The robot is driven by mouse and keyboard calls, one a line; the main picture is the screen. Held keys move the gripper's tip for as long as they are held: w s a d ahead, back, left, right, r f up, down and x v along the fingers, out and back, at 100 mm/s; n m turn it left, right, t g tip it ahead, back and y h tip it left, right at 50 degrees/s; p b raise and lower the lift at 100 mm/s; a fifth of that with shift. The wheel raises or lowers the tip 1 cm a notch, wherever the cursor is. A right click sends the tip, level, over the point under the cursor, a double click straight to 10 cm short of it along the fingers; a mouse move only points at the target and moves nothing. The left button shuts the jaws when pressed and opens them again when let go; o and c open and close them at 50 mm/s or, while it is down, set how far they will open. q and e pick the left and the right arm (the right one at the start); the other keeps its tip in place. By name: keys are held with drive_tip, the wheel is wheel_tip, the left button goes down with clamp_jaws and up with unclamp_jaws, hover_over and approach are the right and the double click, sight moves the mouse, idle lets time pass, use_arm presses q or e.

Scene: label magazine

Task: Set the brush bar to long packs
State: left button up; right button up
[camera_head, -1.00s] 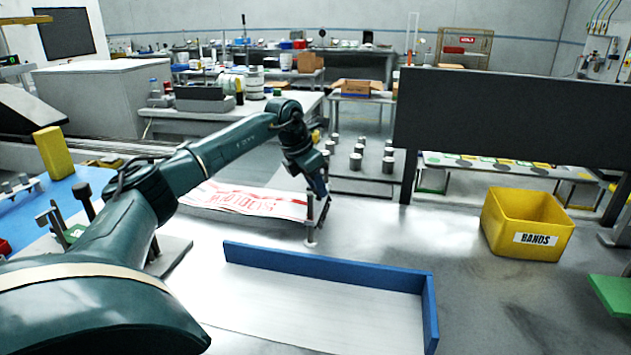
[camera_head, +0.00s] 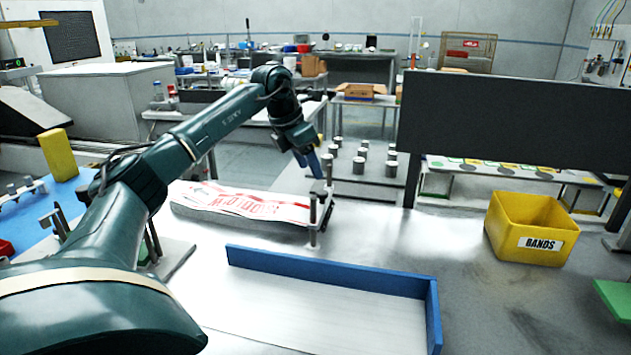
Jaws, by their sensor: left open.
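A stack of white packs or labels with red print (camera_head: 235,203) lies on the bench left of centre. At its right end stands a small dark frame with upright posts (camera_head: 313,234), which looks like the brush bar; its long and short settings cannot be made out. My left gripper (camera_head: 319,172) is open, pointing down just above and behind the top of this frame. Whether its fingers touch the frame cannot be told at this size. My right gripper does not show.
A blue-edged tray (camera_head: 330,270) lies in front of the stack. A yellow bin marked BANDS (camera_head: 532,228) stands at the right. A dark panel (camera_head: 515,120) rises behind it. Grey cylinders (camera_head: 358,165) stand beyond the gripper. Bench between tray and bin is clear.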

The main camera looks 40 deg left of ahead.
use_arm(q)
drive_tip(key=shift+v, duration=2.65)
drive_tip(key=shift+r, duration=0.1)
